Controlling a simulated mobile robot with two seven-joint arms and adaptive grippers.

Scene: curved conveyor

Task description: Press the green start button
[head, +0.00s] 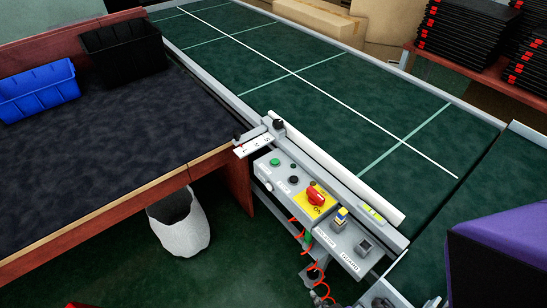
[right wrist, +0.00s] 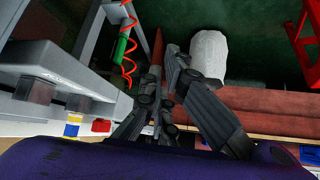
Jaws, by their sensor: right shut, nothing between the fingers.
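The green button (head: 275,162) sits at the far left end of the grey control box (head: 263,172) beside the conveyor in the head view. My right gripper (right wrist: 163,66) shows only in the right wrist view. Its dark fingers are together with nothing between them, apart from the box. The green button cannot be made out in the wrist view. My left gripper is in neither view.
The green conveyor (head: 300,85) runs behind the box. A dark-topped table (head: 110,150) with a blue bin (head: 40,92) and a black bin (head: 122,50) is at left. A white bin (head: 180,225) stands on the floor. A red coiled cable (right wrist: 130,45) hangs near my right gripper.

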